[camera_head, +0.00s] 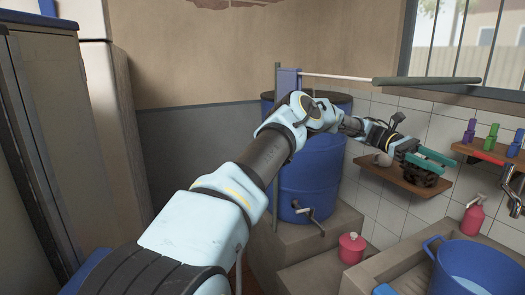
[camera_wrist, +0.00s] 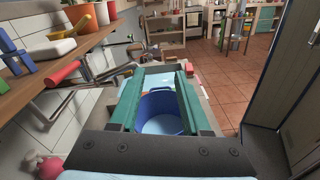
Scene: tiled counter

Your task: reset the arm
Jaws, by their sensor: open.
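My arm stretches from the lower left across the head view toward the wall on the right. My gripper (camera_head: 440,163) has teal fingers and is in front of a small wooden shelf (camera_head: 393,180). In the wrist view my gripper (camera_wrist: 167,70) shows its two teal fingers apart with nothing between them. A blue pot (camera_wrist: 162,111) shows beyond and below, through the gap. The fingers look clear of it. The same blue pot (camera_head: 432,247) stands at the lower right in the head view.
A blue barrel (camera_head: 305,185) stands behind my arm. A wooden shelf (camera_wrist: 85,62) with plants runs along the left in the wrist view.

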